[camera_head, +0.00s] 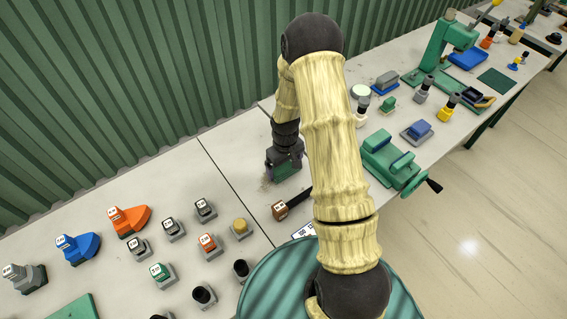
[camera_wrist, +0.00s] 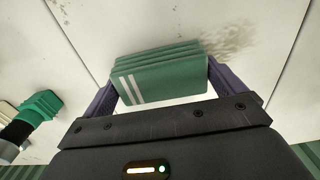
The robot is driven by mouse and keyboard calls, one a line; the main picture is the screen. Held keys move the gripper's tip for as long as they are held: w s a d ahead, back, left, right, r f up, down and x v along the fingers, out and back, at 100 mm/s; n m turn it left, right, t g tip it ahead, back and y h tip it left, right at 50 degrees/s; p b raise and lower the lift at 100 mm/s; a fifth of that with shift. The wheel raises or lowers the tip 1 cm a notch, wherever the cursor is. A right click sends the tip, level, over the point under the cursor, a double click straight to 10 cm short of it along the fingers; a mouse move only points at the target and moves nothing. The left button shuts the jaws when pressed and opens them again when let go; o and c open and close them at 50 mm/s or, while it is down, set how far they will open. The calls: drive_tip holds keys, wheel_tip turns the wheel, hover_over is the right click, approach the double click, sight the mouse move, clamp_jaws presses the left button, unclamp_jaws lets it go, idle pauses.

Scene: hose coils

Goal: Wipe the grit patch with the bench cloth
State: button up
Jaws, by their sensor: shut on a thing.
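The bench cloth (camera_wrist: 160,78) is a folded green stack with two white stripes. My gripper (camera_wrist: 158,84) is shut on it, with one purple finger at each end. In the head view the cloth (camera_head: 288,171) shows green under my dark gripper (camera_head: 284,162), low over the pale bench top. I cannot tell if it touches the surface. The grit patch (camera_wrist: 228,38) is a brownish speckled smear just beyond the cloth's right part in the wrist view. In the head view only faint specks of the grit (camera_head: 265,185) show beside the gripper; the arm and gripper may hide the rest.
A brown block with a dark handle (camera_head: 280,210) lies close in front of the gripper. A green vise (camera_head: 392,160) stands to the right. Several labelled small parts, an orange tool (camera_head: 130,218) and a blue tool (camera_head: 78,247) stand to the left. A corrugated green wall (camera_head: 120,90) runs behind.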

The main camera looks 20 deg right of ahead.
sight(294, 182)
drive_tip(key=shift+s, duration=0.1)
drive_tip(key=shift+s+d, duration=0.25)
drive_tip(key=shift+s, duration=0.5)
drive_tip(key=shift+s+d, duration=0.3)
drive_tip(key=shift+s, duration=0.45)
drive_tip(key=shift+s+d, duration=0.25)
drive_tip(key=shift+s, duration=0.5)
drive_tip(key=shift+w+a, duration=0.2)
drive_tip(key=shift+w, duration=0.3)
drive_tip(key=shift+w+a, duration=0.2)
drive_tip(key=shift+w, duration=0.25)
drive_tip(key=shift+w+a, duration=0.25)
drive_tip(key=shift+w, duration=0.5)
drive_tip(key=shift+w+a, duration=0.2)
drive_tip(key=shift+w, duration=0.5)
drive_tip(key=shift+w+a, duration=0.25)
drive_tip(key=shift+w, duration=0.5)
drive_tip(key=shift+w+a, duration=0.25)
drive_tip(key=shift+w, duration=0.55)
drive_tip(key=shift+w+a, duration=0.25)
drive_tip(key=shift+w, duration=0.5)
drive_tip(key=shift+a, duration=0.1)
